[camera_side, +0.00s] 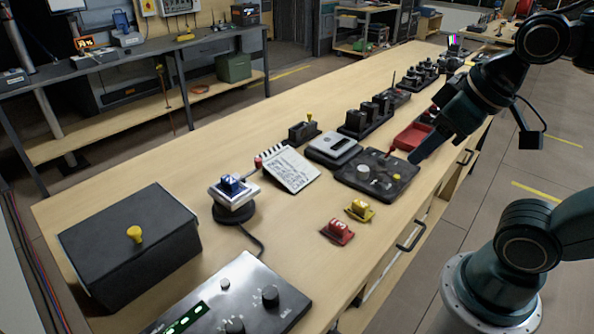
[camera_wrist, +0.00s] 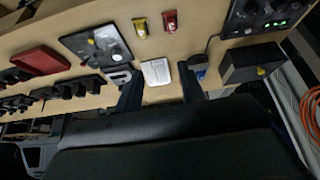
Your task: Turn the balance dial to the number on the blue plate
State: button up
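Two panels carry knobs, and I cannot tell which holds the balance dial. The grey control panel (camera_side: 250,285) at the front has black knobs (camera_side: 270,296) and a green-lit display; it also shows in the wrist view (camera_wrist: 268,14). The black panel (camera_side: 385,182) has a pale round knob (camera_side: 362,171), a red lever and a yellow knob. A blue piece (camera_side: 232,185) sits on a white block over a round black base; no number on it is readable. My gripper (camera_side: 420,155) hangs by the black panel's right edge. Its fingers (camera_wrist: 160,92) are apart and empty in the wrist view.
Red (camera_side: 338,231) and yellow (camera_side: 360,210) numbered blocks lie in front of the black panel. A black box (camera_side: 130,250) with a yellow knob stands at left. A notepad (camera_side: 290,168), grey device (camera_side: 333,147) and red tray (camera_side: 410,136) are nearby. A cable runs from the round base.

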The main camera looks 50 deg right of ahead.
jog(key=shift+o, duration=0.6)
jog(key=shift+w+a+r+n, duration=0.1)
jog(key=shift+w+a+n, duration=0.1)
jog(key=shift+w+n, duration=0.1)
jog(key=n+g, duration=0.6)
jog(key=n, duration=1.1)
send_over(270, 292)
notch_tip(270, 292, down, 7)
jog(key=shift+a, duration=0.1)
notch_tip(270, 292, down, 14)
jog(key=shift+r, duration=0.15)
jog(key=c, duration=1)
